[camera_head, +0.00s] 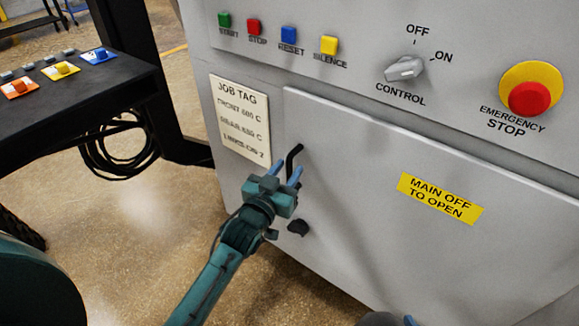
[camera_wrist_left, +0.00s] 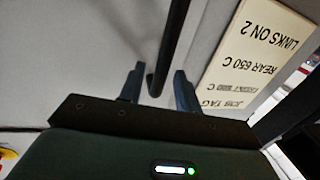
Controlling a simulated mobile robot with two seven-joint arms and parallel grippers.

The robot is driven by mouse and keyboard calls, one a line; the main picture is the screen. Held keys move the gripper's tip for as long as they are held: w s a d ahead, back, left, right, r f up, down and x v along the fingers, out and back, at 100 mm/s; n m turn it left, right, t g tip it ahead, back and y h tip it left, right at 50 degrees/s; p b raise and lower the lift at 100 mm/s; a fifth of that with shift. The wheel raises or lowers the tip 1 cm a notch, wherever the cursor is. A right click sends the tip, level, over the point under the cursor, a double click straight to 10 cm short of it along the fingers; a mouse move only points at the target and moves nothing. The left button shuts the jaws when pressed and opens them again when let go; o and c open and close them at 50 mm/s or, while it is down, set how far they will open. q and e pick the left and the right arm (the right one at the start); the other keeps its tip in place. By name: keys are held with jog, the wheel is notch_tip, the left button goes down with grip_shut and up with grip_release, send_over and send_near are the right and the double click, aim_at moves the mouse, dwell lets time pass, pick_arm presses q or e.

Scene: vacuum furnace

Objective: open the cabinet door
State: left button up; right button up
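The grey cabinet door (camera_head: 375,205) looks closed, with a yellow "MAIN OFF TO OPEN" label (camera_head: 440,198). A black handle (camera_head: 292,158) stands near its left edge; my gripper hides its middle. A black piece (camera_head: 297,228) below looks like its lower end. My left gripper (camera_head: 284,174) is at the handle, fingers apart. In the left wrist view, the dark handle bar (camera_wrist_left: 173,40) comes down between the open fingers (camera_wrist_left: 158,80), with gaps on both sides. Only a dark rounded part with a bit of blue shows at the bottom edge of the head view, perhaps my right gripper.
The panel above the door carries several coloured buttons, a grey control knob (camera_head: 404,68) and a red emergency stop (camera_head: 529,98). A job tag (camera_head: 240,118) is left of the door. A black table (camera_head: 85,95) stands at the left. The floor (camera_head: 150,205) between looks clear.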

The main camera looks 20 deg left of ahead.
pick_arm(q)
jog(key=shift+w+d, duration=0.15)
jog(key=shift+w, duration=0.75)
grip_shut()
